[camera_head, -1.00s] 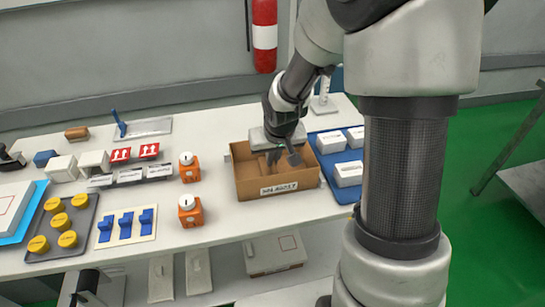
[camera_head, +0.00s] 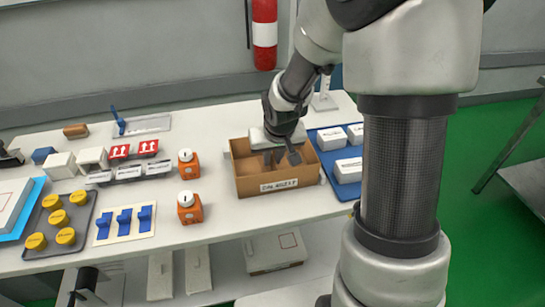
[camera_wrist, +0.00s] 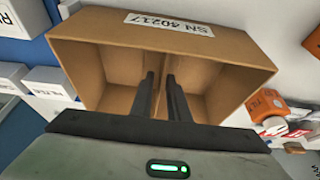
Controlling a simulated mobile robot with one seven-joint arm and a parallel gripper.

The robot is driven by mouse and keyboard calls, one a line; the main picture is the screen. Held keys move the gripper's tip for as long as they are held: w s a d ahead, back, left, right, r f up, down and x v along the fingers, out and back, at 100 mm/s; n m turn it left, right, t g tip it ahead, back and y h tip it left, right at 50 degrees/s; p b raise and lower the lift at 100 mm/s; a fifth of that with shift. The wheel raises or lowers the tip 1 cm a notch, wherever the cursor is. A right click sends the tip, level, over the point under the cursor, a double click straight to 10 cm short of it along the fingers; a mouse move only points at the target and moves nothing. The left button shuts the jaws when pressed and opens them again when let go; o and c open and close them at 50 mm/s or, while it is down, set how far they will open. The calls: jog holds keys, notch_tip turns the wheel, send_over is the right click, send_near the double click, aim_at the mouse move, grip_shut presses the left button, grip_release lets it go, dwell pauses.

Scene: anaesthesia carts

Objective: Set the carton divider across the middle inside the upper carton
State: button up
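The upper carton (camera_head: 246,178) is an open brown box on the white table, with a printed label on its front. It also shows from above in the wrist view (camera_wrist: 100,40). The carton divider (camera_wrist: 164,66) appears as a brown upright panel inside, running across about the middle and splitting the inside into two parts. My gripper (camera_head: 281,158) points down into the carton. Its two dark fingers (camera_wrist: 163,82) stand a little apart, one on each side of the divider. The fingers partly hide the divider, and its lower edge cannot be made out.
A blue tray (camera_head: 328,163) with white boxes stands close to the carton's right. Two orange devices (camera_head: 189,208) stand at its left. Yellow-capped jars (camera_head: 58,217) and blue clips (camera_head: 124,222) lie further left. Another carton (camera_head: 275,260) sits on the lower shelf.

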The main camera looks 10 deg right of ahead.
jog(key=shift+o, duration=0.7)
jog(key=shift+s+r, duration=0.1)
jog(key=shift+r, duration=0.25)
jog(key=p+v, duration=0.4)
jog(key=v, duration=1.2)
jog(key=shift+s+r+p, duration=0.25)
jog(key=shift+r+p, duration=0.05)
jog(key=shift+p, duration=0.1)
